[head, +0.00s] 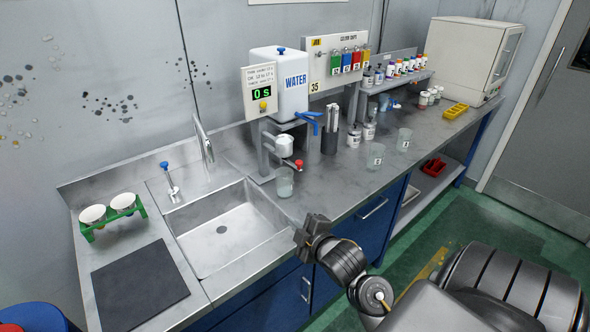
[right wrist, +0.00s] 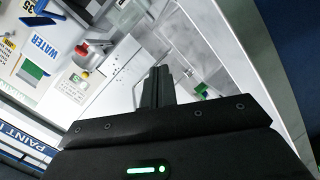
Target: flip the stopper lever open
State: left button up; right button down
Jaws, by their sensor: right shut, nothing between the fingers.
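A small lever with a red knob (head: 299,163) sits below a white cup (head: 284,145) on a stand beside the sink. I take this as the stopper lever; its exact setting is too small to tell. A red knob (right wrist: 81,49) also shows at the upper left of the right wrist view. A clear beaker (head: 284,184) stands under the cup. My right gripper (head: 302,238) is shut and empty over the front edge of the sink counter, in front of the lever and apart from it. Its closed fingers show in the right wrist view (right wrist: 157,86). My left gripper is not in view.
Clear beakers (head: 375,157) and dark-topped bottles stand to the right. The sink (head: 225,222) is empty. A green rack (head: 112,219) holds two white cups.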

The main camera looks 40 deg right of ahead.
jog(key=w+d+r+n+t, duration=0.3)
jog(key=d+r+t, duration=0.1)
jog(key=r, duration=0.4)
jog(key=shift+d+r+n+h, duration=0.15)
jog(key=shift+r+n+h, duration=0.05)
jog(key=shift+n+h, duration=0.1)
jog(key=shift+w, duration=0.1)
jog(key=w+d+p, duration=0.2)
jog(key=w+p, duration=0.2)
jog(key=w, duration=0.6)
jog(key=s+d, duration=0.1)
jog(key=s+d+p, duration=0.1)
jog(key=d, duration=0.1)
jog(key=shift+f, duration=0.15)
